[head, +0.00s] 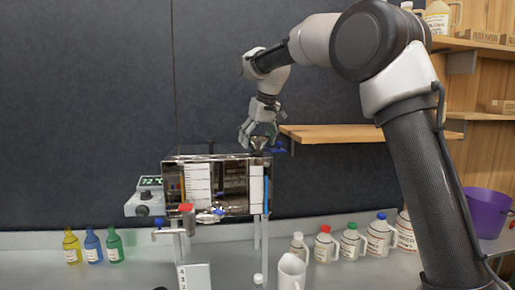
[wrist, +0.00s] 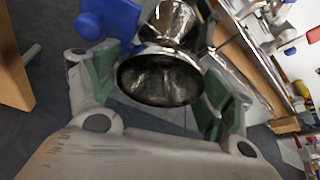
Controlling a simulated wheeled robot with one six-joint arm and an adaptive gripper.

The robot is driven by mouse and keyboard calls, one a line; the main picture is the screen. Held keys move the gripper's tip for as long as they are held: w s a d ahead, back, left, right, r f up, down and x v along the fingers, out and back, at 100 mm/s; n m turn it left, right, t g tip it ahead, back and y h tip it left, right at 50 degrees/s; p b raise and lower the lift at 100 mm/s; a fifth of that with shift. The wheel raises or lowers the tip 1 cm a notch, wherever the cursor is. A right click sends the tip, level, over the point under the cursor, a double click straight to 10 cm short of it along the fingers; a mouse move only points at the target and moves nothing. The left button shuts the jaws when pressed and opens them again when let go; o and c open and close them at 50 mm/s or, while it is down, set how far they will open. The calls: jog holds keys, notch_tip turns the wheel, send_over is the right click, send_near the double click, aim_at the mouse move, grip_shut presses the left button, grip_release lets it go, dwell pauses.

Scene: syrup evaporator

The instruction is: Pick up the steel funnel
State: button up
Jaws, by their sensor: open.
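The steel funnel (wrist: 160,75) is a shiny metal cone in the wrist view, its wide round mouth facing the camera. It lies between the two spread fingers of my gripper (wrist: 155,100), with green pads on either side and gaps visible beside the funnel. In the head view my gripper (head: 260,132) points down above the right end of the evaporator (head: 215,184). The funnel (head: 259,144) shows there as a small dark metal shape under the fingers, partly hidden by them. I cannot tell whether any finger touches it.
A wooden shelf (head: 350,133) is close to the right of my gripper. A blue part (wrist: 112,18) sits beside the funnel in the wrist view. Jugs (head: 324,245), a white pitcher (head: 291,272) and coloured bottles (head: 93,245) stand on the counter below. A purple bucket (head: 487,212) is far right.

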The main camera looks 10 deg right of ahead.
jog(key=c, duration=0.7)
jog(key=shift+r, duration=0.1)
jog(key=shift+c, duration=0.2)
